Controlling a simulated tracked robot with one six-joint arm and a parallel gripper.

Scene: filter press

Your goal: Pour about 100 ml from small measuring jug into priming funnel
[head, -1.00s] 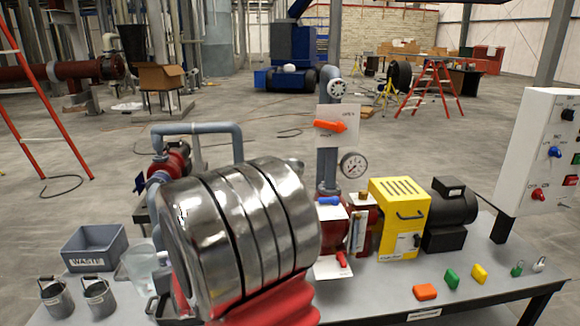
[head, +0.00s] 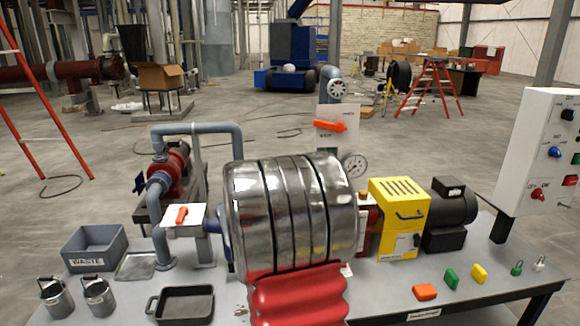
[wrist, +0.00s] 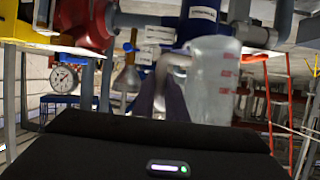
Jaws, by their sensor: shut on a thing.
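The small measuring jug (wrist: 213,85), clear with red marks, is at the right of centre in the wrist view. My gripper (wrist: 166,92) is shut on its handle. The liquid level is too blurred to tell. In the head view my arm hides the gripper, jug and funnel.
A grey waste bin (head: 95,247), two small metal pails (head: 98,296) and a black tray (head: 185,303) stand at the left of the table. The yellow-cased pump unit (head: 399,220) is right of my arm. A gauge (head: 354,165) and pipework stand behind it.

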